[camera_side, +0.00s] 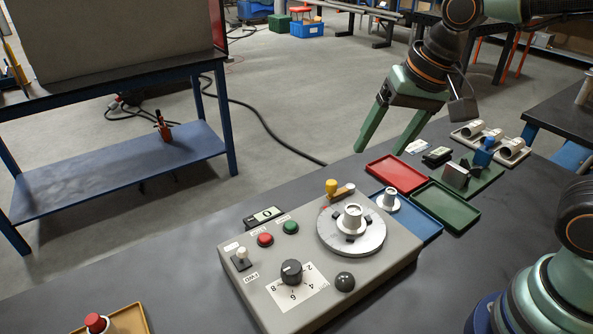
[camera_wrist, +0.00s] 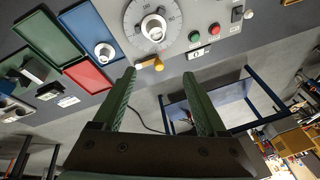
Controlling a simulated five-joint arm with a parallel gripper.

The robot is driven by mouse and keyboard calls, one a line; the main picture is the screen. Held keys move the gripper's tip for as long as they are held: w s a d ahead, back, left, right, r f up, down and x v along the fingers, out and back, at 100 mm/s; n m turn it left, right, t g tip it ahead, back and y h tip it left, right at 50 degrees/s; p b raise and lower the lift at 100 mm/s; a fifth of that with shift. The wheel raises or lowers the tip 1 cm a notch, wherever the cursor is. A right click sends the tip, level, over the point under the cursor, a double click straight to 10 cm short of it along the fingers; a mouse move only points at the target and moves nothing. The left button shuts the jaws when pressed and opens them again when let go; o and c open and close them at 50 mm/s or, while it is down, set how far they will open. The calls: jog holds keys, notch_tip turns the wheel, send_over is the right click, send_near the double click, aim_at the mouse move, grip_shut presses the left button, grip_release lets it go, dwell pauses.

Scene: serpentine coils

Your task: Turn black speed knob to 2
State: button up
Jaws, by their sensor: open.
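The black speed knob (camera_side: 291,272) stands on a white scale plate (camera_side: 305,295) with the numbers 2, 4, 6 and 8, at the front of a grey control box (camera_side: 225,262). The number 2 is printed on the far side of the knob. I cannot tell exactly where its pointer sits. My gripper (camera_side: 379,151) is open and empty, high above the far side of the bench, well away from the knob. In the wrist view my gripper (camera_wrist: 158,73) has its two green fingers spread apart. The knob does not show clearly there.
Red (camera_side: 397,173), green (camera_side: 445,206) and blue (camera_side: 424,228) trays lie behind.

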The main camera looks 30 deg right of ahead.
jog(key=w+a+f+m+g, duration=0.1)
jog(key=a+f+m+g, duration=0.1)
jog(key=a+m, duration=0.45)
jog(key=m+g, duration=0.1)
jog(key=m, duration=0.3)
send_near(292, 267)
jog(key=shift+n+h, duration=0.25)
jog(key=shift+h, duration=0.05)
jog(key=f, duration=0.9)
jog(key=shift+w+a, duration=0.3)
jog(key=shift+w, duration=0.1)
jog(key=shift+r, duration=0.1)
grip_shut()
